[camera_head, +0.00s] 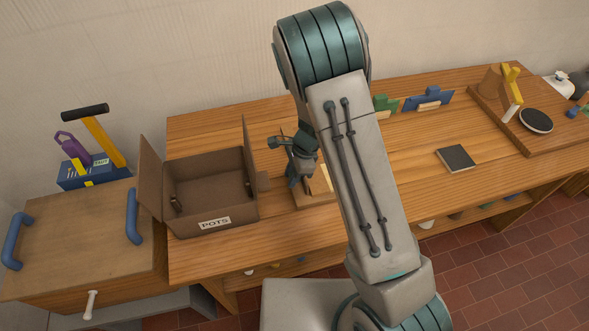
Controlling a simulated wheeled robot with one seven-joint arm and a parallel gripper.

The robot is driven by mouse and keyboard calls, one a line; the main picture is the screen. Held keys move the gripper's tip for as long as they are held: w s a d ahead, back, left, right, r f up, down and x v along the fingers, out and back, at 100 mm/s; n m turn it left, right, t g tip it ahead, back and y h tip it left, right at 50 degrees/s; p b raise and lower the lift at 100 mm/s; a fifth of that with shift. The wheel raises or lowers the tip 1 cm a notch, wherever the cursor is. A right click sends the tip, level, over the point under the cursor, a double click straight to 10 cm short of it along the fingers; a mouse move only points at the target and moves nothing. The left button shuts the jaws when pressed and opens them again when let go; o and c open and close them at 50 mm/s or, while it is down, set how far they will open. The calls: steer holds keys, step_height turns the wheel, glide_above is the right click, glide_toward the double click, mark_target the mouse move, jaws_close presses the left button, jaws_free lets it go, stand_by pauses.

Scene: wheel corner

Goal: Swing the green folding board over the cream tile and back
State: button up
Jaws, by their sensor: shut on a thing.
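My gripper (306,181) is low over a small wooden base (314,202) on the bench, just right of the cardboard box. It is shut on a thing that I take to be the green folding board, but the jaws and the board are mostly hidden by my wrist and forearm. A thin pale strip, likely the cream tile (326,178), shows beside the jaws at the edge of my forearm. The board's angle over the tile cannot be told.
An open cardboard box (211,190) marked POTS stands close left of my gripper, flaps up. Green (384,104) and blue (430,98) holders stand at the back. A dark square pad (456,158) lies right, with clear bench around it. A wooden tray (510,140) holds items at far right.

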steer(key=shift+a+h, duration=0.1)
steer(key=shift+h, duration=0.2)
steer(key=shift+f, duration=0.1)
steer(key=o, duration=1)
steer(key=shift+v, duration=6.9)
steer(key=shift+s, duration=0.2)
